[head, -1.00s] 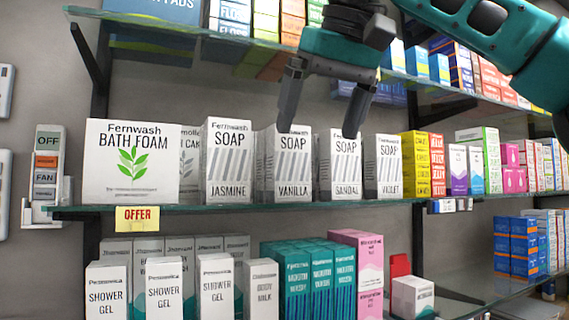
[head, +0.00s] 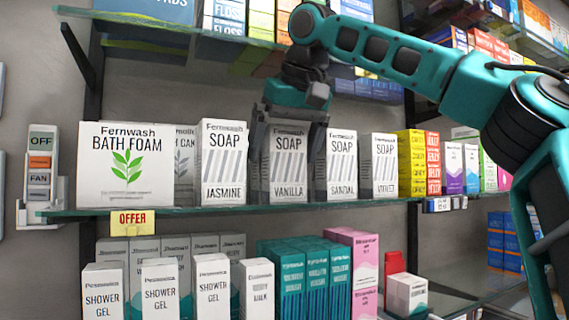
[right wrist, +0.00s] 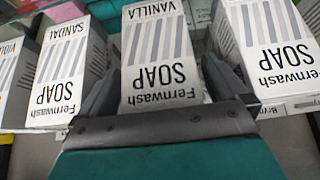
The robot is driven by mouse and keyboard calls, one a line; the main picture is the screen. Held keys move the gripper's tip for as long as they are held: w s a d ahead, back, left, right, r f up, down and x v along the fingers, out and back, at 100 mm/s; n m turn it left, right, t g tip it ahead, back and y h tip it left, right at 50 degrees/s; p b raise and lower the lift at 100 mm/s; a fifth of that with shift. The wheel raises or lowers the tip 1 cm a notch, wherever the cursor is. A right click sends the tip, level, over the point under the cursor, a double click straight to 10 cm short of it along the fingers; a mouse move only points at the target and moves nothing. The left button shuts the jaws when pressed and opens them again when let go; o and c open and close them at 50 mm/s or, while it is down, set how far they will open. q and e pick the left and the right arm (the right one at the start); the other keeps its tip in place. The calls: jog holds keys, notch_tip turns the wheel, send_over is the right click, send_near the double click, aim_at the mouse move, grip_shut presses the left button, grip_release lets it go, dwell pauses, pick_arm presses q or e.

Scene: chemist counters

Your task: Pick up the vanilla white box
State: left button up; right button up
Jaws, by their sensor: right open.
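The vanilla white box (head: 289,172) is a soap carton with grey stripes, upright on the middle glass shelf between the jasmine box (head: 223,165) and the sandal box (head: 341,170). My right gripper (head: 288,148) is open, with one finger on each side of the vanilla box's upper part. In the right wrist view the vanilla box (right wrist: 158,50) appears upside down between the spread fingers (right wrist: 160,72). The sandal box (right wrist: 65,75) is at left and the jasmine box (right wrist: 270,50) at right. I cannot tell whether the fingers touch any box. My left gripper is not in view.
The upper glass shelf (head: 180,30) with more cartons is close above my gripper. A violet soap box (head: 384,165) stands right of the sandal box, and a large bath foam box (head: 125,180) is at left. Shower gel boxes (head: 160,290) stand below.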

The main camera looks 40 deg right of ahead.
jog(key=shift+c, duration=0.2)
jog(key=c, duration=1)
jog(key=shift+c, duration=0.3)
jog(key=shift+r, duration=0.15)
